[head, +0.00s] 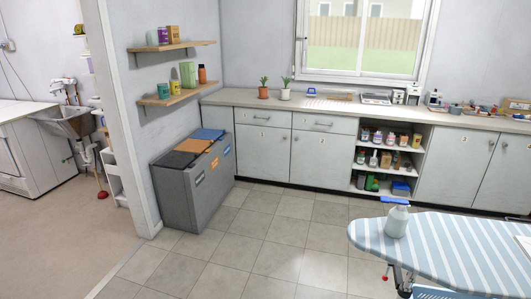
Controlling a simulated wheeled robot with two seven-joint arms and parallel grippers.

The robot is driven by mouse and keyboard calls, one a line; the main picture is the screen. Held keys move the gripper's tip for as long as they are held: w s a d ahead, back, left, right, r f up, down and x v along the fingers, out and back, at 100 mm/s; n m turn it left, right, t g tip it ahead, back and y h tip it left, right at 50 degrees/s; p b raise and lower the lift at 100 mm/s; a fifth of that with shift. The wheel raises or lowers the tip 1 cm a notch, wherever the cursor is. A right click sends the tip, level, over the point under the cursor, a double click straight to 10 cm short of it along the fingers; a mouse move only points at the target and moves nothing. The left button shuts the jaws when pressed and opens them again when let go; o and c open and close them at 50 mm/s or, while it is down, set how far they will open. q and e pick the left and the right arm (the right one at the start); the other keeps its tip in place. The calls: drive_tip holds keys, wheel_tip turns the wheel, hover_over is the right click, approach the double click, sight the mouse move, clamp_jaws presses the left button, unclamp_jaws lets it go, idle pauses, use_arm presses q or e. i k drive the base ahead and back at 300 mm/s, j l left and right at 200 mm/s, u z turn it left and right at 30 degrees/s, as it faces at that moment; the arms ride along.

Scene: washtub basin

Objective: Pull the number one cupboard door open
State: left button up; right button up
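A row of pale grey cupboard doors runs under the counter along the back wall. The leftmost cupboard door (262,158) has a small mark that may be a number, too small to read surely. The cupboard door to its right (317,165) also carries a small label. Both look shut, each below a drawer with a bar handle. Further right, beyond the open shelves, another cupboard door (450,165) and the far-right cupboard door (505,172) look shut too. Neither of my grippers is in view.
Grey recycling bins (192,190) stand left of the cupboards. Open shelves (388,160) hold bottles and boxes. A striped ironing board (450,255) with a white bottle (397,222) fills the lower right. Tiled floor (270,230) before the left doors is clear.

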sight(263, 152)
drive_tip(key=i+u, duration=0.25)
drive_tip(key=j+u, duration=0.1)
drive_tip(key=u, duration=0.15)
drive_tip(key=i, duration=0.9)
drive_tip(key=i+j+z, duration=0.15)
drive_tip(key=i, duration=0.8)
drive_tip(key=i+l+z, duration=0.1)
drive_tip(key=i+z, duration=0.3)
drive_tip(key=i, duration=0.45)
drive_tip(key=i+j+z, duration=0.2)
drive_tip(key=i+z, duration=0.2)
drive_tip(key=i, duration=0.4)
drive_tip(key=i+l+z, duration=0.1)
drive_tip(key=i+z, duration=0.25)
drive_tip(key=i, duration=1.4)
